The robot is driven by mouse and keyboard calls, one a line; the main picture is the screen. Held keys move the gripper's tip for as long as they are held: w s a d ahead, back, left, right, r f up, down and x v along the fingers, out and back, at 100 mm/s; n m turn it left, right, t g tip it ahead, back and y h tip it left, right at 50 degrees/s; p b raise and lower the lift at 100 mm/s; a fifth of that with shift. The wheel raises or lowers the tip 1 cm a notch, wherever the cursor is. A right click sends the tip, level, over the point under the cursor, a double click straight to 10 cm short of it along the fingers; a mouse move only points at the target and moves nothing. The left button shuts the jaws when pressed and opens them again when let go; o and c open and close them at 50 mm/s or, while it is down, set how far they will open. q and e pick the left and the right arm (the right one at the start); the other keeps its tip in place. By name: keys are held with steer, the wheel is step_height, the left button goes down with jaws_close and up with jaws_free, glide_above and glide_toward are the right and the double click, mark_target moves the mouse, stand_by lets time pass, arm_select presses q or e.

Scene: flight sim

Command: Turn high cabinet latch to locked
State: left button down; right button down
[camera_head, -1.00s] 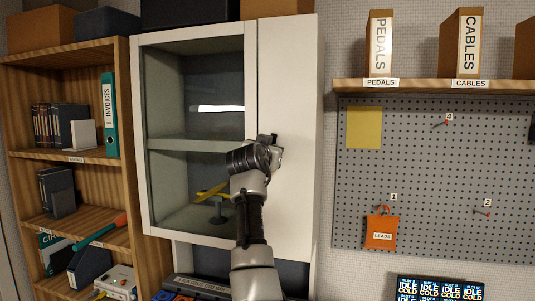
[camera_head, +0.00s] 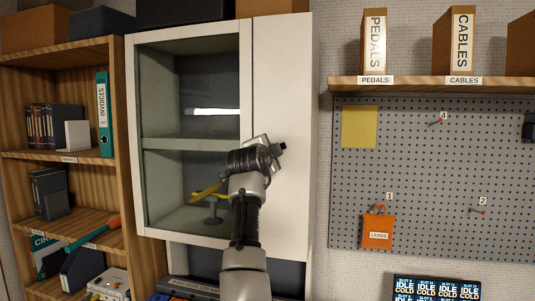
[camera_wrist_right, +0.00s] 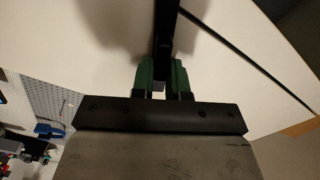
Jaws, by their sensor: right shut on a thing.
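The high white cabinet (camera_head: 283,90) has a glass door (camera_head: 190,75) on the left and a plain white panel on the right. My right gripper (camera_head: 277,149) is at the panel beside the door's edge, at mid height. In the right wrist view, the green fingertips of this gripper (camera_wrist_right: 162,78) are shut on a black bar, the latch handle (camera_wrist_right: 167,28), which stands against the white surface. In the head view the gripper and wrist hide most of the latch, so its exact angle is unclear. My left gripper is not in view.
A wooden shelf unit (camera_head: 60,157) with books and binders stands left of the cabinet. A pegboard (camera_head: 420,170) with an orange leads pouch (camera_head: 378,230) hangs on the right, under a shelf (camera_head: 425,84) with boxes.

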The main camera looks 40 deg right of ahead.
steer(key=m, duration=0.4)
steer(key=shift+s+f+m, duration=0.1)
steer(key=shift+f+m, duration=0.3)
stand_by(0.4)
steer(key=c, duration=1.1)
jaws_free()
steer(key=b+v, duration=0.5)
steer(key=v, duration=0.5)
steer(key=shift+s+a, duration=0.2)
steer(key=shift+s, duration=0.1)
steer(key=shift+w+f, duration=0.1)
